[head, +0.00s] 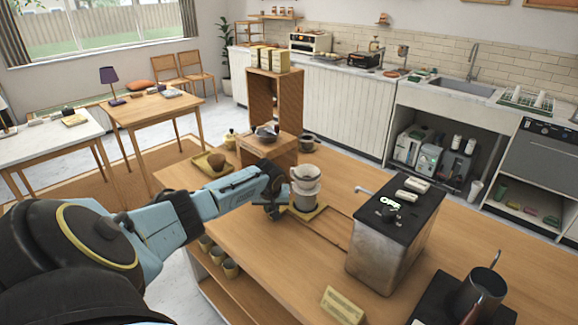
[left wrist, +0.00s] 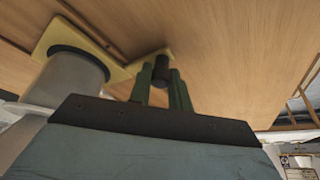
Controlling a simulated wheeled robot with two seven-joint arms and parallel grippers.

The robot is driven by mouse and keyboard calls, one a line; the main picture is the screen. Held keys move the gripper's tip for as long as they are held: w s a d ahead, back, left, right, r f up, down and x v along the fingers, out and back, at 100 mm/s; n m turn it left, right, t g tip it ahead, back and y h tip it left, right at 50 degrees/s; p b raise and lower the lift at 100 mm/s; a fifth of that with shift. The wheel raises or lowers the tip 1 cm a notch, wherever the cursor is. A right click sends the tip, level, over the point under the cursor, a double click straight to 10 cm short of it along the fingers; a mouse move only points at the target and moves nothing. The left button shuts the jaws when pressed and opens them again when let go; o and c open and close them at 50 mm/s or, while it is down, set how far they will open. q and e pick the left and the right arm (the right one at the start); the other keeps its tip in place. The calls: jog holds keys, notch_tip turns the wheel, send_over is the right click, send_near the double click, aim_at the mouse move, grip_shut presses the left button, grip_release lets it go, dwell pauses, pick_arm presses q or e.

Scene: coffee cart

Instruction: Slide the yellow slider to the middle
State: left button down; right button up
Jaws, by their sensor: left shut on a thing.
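The yellow slider (head: 316,212) is a flat plate on the wooden counter, at the far left end of a groove (head: 333,232). A grey and white cup-like dripper (head: 305,188) stands on it. In the left wrist view the slider (left wrist: 45,42) shows under the round vessel (left wrist: 75,72), with a narrow arm reaching to a small black knob (left wrist: 161,75). My left gripper (left wrist: 161,70) has its green fingers shut on this knob, one on each side. In the head view the gripper (head: 272,208) is beside the slider's left side, and the knob is hidden.
A metal machine with a black top (head: 398,210) stands right of the groove. A wooden stand (head: 267,150) and a yellow tray (head: 207,170) with a brown cup are behind my left arm. A small yellow sign (head: 342,307) is at the counter's front. The counter along the groove is bare.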

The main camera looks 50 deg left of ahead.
dwell(0.3)
pick_arm(q)
jog(key=c, duration=1.3)
grip_release()
jog(key=p+v, duration=0.2)
jog(key=v, duration=1.1)
jog(key=shift+s+r, duration=0.15)
